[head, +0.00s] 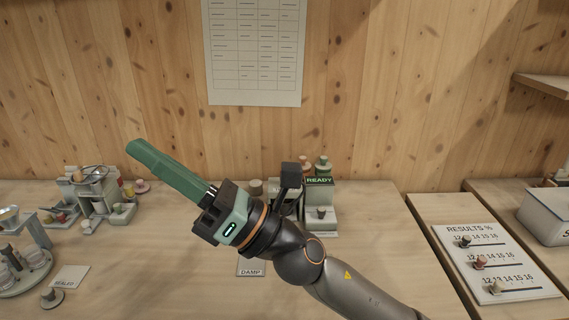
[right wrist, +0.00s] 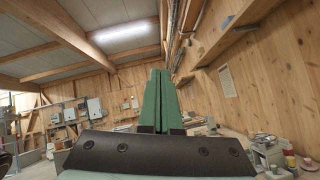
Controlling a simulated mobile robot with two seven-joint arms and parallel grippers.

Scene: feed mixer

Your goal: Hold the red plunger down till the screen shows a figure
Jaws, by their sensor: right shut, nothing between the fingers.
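My right gripper (head: 137,149) is raised above the table in the head view, its long green fingers pointing up and left. The fingers are shut together with nothing between them; the right wrist view shows them side by side (right wrist: 157,75). A pale instrument (head: 321,222) stands at the back of the table, right of my wrist, with a small cup in its front. Its dark green screen (head: 320,181) reads READY. My wrist hides part of what stands beside it. I cannot make out the red plunger. My left gripper is not in view.
A DAMP card (head: 251,272) lies below my wrist. Other apparatus (head: 90,195), a round tray (head: 24,275) and a SEALED card (head: 70,277) are at left. A RESULTS board (head: 492,262) and a pale box (head: 548,215) are at right. The front middle of the table is clear.

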